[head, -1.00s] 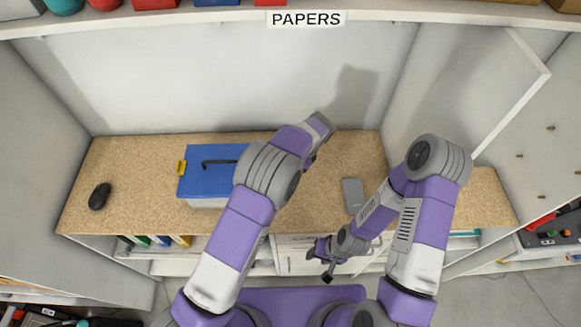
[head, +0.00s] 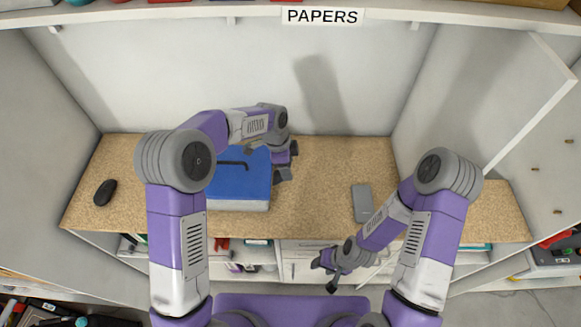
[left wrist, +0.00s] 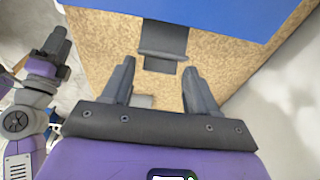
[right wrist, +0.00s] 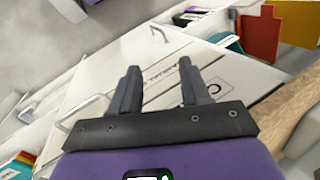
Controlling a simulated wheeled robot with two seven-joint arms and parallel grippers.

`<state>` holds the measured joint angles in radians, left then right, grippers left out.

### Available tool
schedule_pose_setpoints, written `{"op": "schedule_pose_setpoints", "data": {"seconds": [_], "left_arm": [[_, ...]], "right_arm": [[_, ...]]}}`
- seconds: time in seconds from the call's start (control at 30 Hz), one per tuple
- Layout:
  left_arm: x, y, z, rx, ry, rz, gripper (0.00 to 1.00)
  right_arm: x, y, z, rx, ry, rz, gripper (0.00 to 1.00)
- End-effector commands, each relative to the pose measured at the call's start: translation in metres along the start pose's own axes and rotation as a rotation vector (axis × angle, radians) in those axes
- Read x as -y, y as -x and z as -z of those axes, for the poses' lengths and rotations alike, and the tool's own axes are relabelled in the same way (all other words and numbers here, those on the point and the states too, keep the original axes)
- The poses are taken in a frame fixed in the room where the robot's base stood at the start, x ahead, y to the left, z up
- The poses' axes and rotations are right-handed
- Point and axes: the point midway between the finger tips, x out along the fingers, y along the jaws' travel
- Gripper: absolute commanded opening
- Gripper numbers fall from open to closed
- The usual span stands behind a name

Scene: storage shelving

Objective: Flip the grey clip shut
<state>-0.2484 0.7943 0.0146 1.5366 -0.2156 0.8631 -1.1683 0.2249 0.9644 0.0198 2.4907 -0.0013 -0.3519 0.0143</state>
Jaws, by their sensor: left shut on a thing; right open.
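A box with a blue lid (head: 243,180), a black handle and a pale lower body stands on the cork-coloured worktop. The dark grey clip (left wrist: 163,38) shows in the left wrist view at the blue lid's edge, sticking out over the worktop. My left gripper (head: 285,165) is at the box's right side in the head view.
A grey flat object (head: 362,203) lies on the worktop (head: 315,190) right of the box. A black mouse (head: 105,192) lies at the left. A shelf labelled PAPERS (head: 322,17) runs above. White drawers (head: 300,262) are below, near my right gripper.

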Motion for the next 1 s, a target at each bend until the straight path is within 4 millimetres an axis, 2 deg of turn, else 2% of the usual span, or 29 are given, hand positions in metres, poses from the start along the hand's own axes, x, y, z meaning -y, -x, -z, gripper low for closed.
{"op": "schedule_pose_setpoints", "data": {"seconds": [0.57,0.6,0.63,0.87,1.0], "left_arm": [[0.0008,0.0034,-0.0026,-0.036,0.000,0.002,0.04],[0.0008,0.0034,-0.0026,-0.036,0.000,0.002,0.65],[0.0008,0.0033,-0.0026,-0.036,0.000,0.002,0.68],[0.0004,0.0026,-0.0026,-0.036,0.000,0.001,0.68],[0.0010,0.0098,-0.0028,-0.037,0.000,0.003,0.68]], "right_arm": [[-0.0008,-0.0021,0.0001,0.000,0.000,0.000,0.46],[-0.0008,-0.0021,0.0001,0.000,0.000,0.000,0.46],[-0.0008,-0.0021,0.0001,0.000,0.000,0.000,0.46],[-0.0008,-0.0022,0.0001,0.000,0.000,0.000,0.46],[-0.0010,-0.0026,0.0001,0.000,0.000,0.000,0.46]]}}
